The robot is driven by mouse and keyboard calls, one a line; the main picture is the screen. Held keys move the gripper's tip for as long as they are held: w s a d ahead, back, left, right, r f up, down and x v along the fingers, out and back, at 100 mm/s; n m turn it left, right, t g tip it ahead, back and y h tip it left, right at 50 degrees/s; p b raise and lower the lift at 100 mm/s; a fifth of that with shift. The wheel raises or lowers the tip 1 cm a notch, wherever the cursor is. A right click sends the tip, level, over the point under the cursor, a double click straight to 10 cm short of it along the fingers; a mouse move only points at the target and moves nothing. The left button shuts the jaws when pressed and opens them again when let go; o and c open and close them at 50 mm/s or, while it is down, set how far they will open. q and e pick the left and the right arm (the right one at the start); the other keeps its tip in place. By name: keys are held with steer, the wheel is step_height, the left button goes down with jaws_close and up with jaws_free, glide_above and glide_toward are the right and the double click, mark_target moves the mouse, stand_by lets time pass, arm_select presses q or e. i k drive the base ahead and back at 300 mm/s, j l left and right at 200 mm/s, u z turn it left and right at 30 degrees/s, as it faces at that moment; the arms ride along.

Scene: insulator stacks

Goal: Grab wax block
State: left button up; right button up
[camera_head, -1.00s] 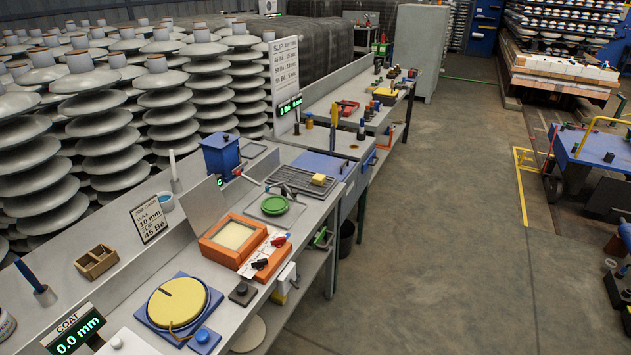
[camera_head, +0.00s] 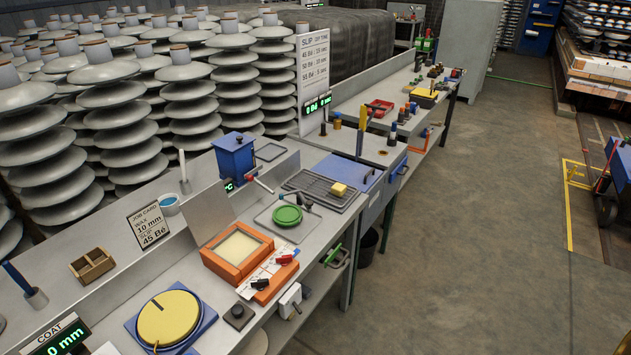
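A small yellow block (camera_head: 339,189), which looks like the wax block, sits on a dark grooved rack (camera_head: 305,183) on the long grey workbench. The rack lies between the blue box with a red-handled lever and the blue panel of the bench. Nothing covers the block from this angle. Neither of my grippers shows in the head view.
Near the rack are a green round dish (camera_head: 287,215), the blue box (camera_head: 235,157) and an orange-framed tray (camera_head: 236,249). A yellow disc (camera_head: 168,316) lies nearer. Grey insulator stacks (camera_head: 190,99) stand behind the bench. Open floor (camera_head: 480,250) lies to the right.

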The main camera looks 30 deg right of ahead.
mark_target(338, 189)
steer(key=i+l+u, duration=0.1)
steer(key=l, duration=0.45)
steer(key=i+l+u, duration=0.1)
steer(key=l, duration=0.4)
steer(key=i+l+u, duration=0.15)
steer(key=l, duration=0.4)
steer(key=i+l+u, duration=0.1)
steer(key=l, duration=0.5)
steer(key=i, duration=0.05)
